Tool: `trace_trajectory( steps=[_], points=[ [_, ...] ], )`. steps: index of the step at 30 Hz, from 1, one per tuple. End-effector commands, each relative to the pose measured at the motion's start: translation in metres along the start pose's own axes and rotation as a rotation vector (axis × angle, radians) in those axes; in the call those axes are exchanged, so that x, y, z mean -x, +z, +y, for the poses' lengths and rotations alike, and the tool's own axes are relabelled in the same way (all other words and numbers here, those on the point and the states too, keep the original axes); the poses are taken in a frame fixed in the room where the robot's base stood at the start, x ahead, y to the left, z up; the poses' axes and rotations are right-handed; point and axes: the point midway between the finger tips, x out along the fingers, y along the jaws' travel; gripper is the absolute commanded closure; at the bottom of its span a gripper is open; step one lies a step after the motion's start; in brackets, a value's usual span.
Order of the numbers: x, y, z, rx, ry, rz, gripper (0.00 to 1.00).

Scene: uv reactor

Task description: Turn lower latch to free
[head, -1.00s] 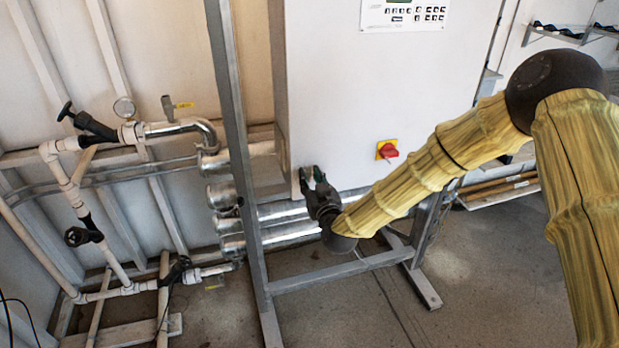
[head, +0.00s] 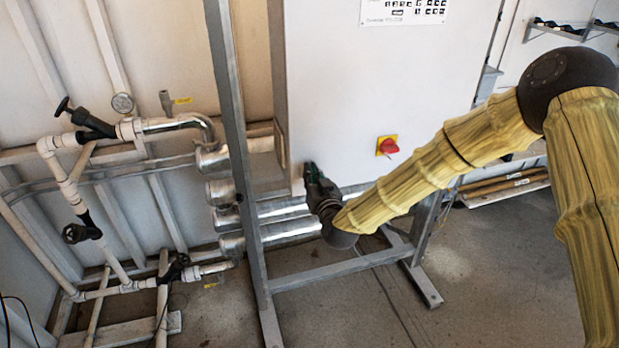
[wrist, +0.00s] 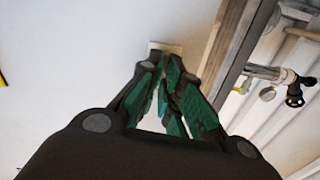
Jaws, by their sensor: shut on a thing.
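My gripper (head: 309,172) is at the lower left corner of the white cabinet's front (head: 345,110). In the wrist view its green-padded fingers (wrist: 169,72) are close together and shut on the lower latch. A small pale plate (wrist: 165,46) of the latch shows just beyond the fingertips, against the cabinet face. The fingers hide the rest of the latch, so I cannot tell which way it is turned. In the head view the latch is hidden behind my gripper.
A red knob on a yellow plate (head: 387,146) is on the cabinet, right of my gripper. A grey steel upright (head: 238,150) stands close to the left. Metal pipes (head: 280,232) run below the cabinet. Pale pipes with black valves (head: 83,232) are further left.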

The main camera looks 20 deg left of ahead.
Motion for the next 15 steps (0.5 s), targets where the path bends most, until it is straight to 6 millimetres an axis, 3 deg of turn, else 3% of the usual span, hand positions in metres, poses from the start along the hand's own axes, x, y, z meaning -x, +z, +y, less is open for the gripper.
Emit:
trace_trajectory(
  steps=[15],
  points=[
    [0.0009,0.007,0.0055,-0.467,-0.001,-0.001,1.0]
  ],
)
